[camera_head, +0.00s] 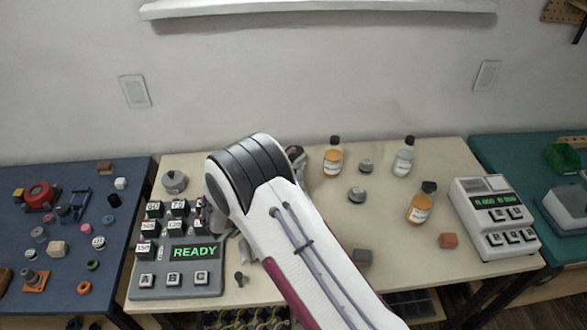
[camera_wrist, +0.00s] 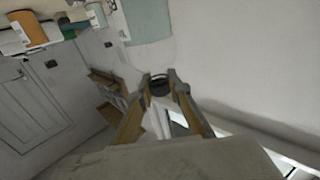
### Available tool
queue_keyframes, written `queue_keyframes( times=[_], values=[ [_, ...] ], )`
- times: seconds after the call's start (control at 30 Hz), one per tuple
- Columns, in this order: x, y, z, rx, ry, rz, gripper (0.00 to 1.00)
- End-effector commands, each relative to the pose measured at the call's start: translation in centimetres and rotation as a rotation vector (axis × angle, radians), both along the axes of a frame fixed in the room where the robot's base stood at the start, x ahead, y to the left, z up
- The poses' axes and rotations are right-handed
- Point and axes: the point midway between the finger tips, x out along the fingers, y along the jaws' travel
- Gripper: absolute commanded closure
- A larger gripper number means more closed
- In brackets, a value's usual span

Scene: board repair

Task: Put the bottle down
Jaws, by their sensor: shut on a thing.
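My gripper (camera_wrist: 158,80) shows in the wrist view with its two fingers closed on a small dark round object (camera_wrist: 158,88). It may be a bottle cap, but I cannot tell. In the head view my arm hides most of the gripper and whatever it holds. Three dark-capped bottles stand on the pale table: an orange one (camera_head: 333,158) at the back, a pale blue one (camera_head: 404,159) right of it, and another orange one (camera_head: 421,205) further forward. All three appear upright and apart from my arm.
A keypad device reading READY (camera_head: 190,252) is left of my arm on the pale table (camera_head: 300,285). A second display device (camera_head: 492,215) stands at the right. Small grey weights (camera_head: 357,194) and a reddish block (camera_head: 448,240) lie between. Bare table surrounds the front orange bottle.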

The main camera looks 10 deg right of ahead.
Motion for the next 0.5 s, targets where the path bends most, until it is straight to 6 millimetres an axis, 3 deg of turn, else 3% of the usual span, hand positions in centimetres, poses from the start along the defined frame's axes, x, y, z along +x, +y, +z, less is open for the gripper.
queue_keyframes(
  times=[0.33, 0.5],
  values=[
    [0.0, 0.0, -0.1, -0.001, -0.001, 0.000, 1.00],
    [0.0, 0.0, -1.3, -0.002, 0.001, 0.000, 1.00]
  ],
)
